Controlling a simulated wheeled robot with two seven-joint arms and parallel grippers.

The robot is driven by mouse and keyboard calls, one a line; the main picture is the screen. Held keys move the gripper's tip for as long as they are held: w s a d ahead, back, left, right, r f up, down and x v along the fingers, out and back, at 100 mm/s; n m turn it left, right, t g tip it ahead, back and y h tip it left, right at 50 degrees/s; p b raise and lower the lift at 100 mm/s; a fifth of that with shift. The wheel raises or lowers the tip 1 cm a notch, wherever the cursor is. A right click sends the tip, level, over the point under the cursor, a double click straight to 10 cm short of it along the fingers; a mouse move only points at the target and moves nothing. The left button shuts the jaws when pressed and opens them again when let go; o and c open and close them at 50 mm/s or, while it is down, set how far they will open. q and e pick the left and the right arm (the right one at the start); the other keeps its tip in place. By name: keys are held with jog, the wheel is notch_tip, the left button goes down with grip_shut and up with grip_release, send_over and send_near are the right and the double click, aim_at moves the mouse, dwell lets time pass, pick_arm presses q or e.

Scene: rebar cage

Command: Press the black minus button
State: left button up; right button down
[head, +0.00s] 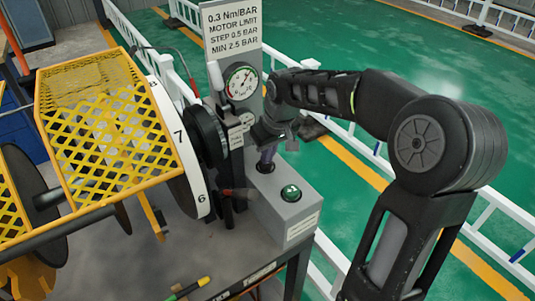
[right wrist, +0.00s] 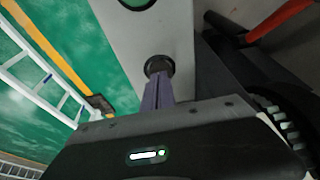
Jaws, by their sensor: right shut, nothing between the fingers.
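A grey control box (head: 290,218) stands on the bench beside the machine. The black button (head: 265,168) is on its top, behind a green button (head: 291,193) with a light mark. My right gripper (head: 266,158) is shut and empty, pointing down at the black button. In the right wrist view the purple-grey fingers (right wrist: 159,93) end at the black button (right wrist: 158,65) and cover part of it. The tips look at or just over it; I cannot tell whether it is pushed in. My left gripper is not in view.
A yellow mesh guard (head: 110,130) and a numbered white dial (head: 184,150) stand left of the box. A pressure gauge (head: 241,82) and a sign panel (head: 232,28) rise behind. White railings (head: 340,135) and green floor (head: 420,60) lie beyond the bench.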

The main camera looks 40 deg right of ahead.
aim_at(269, 165)
notch_tip(269, 165, down, 2)
jog(key=shift+b, duration=0.6)
jog(key=shift+s, duration=0.1)
jog(key=shift+r+p, duration=0.5)
jog(key=shift+p, duration=0.05)
notch_tip(269, 165, up, 4)
jog(key=p, duration=0.3)
jog(key=shift+r, duration=0.25)
jog(key=shift+s+r+b, duration=0.25)
jog(key=shift+r+b, duration=0.25)
jog(key=shift+r, duration=0.05)
jog(key=v, duration=0.7)
jog(key=shift+r, duration=0.4)
jog(key=shift+s, duration=0.1)
